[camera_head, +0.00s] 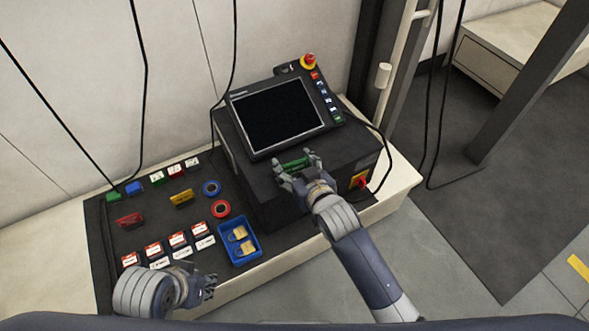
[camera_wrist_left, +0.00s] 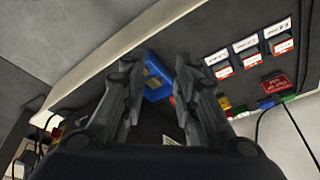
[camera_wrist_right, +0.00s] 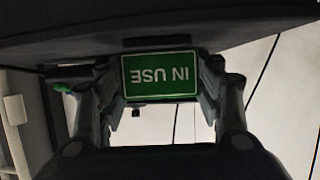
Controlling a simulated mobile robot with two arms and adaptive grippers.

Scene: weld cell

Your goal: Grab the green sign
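The green sign (camera_head: 293,164) is at the front edge of the dark control box, below its screen. In the right wrist view the green sign (camera_wrist_right: 160,76) reads "IN USE" upside down. My right gripper (camera_head: 297,165) has a finger against each side edge of the sign, and it also shows in the right wrist view (camera_wrist_right: 160,85). It looks shut on the sign; I cannot tell whether the sign still touches the box. My left gripper (camera_head: 211,286) is low at the table's front edge, and its fingers stand apart and empty in the left wrist view (camera_wrist_left: 156,70).
On the dark mat (camera_head: 130,199) lie several tags, tape rolls and a blue tray (camera_head: 257,252) with padlocks. Cables hang behind.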

